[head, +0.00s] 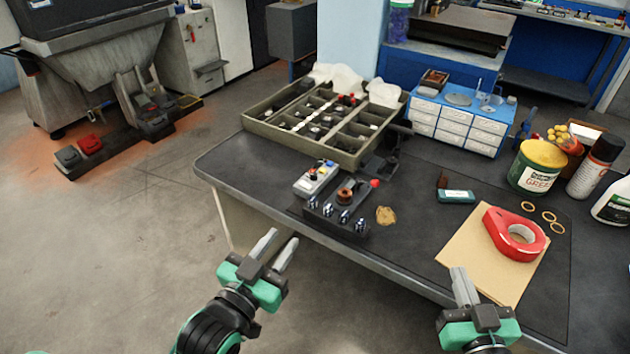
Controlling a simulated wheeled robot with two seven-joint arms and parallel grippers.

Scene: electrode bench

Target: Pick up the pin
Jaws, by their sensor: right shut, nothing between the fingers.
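A dark block (326,224) sits near the front edge of the bench, with several shiny silver pin-like pieces (343,216) standing in a row along its front. I cannot tell which of them, if any, is the task's pin. My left gripper (281,240) is open and empty, in front of the bench edge, to the left of and nearer than the block. My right gripper (460,275) is shut and empty, near the bench's front edge by the brown sheet, well right of the block.
A grey box with a white top (317,178) stands just behind the block. A divided tray (262,131) and a blue drawer unit (460,115) are farther back. A red tape roll (497,232) lies on a brown sheet (462,244). Bench surface (415,215) between block and sheet is mostly clear.

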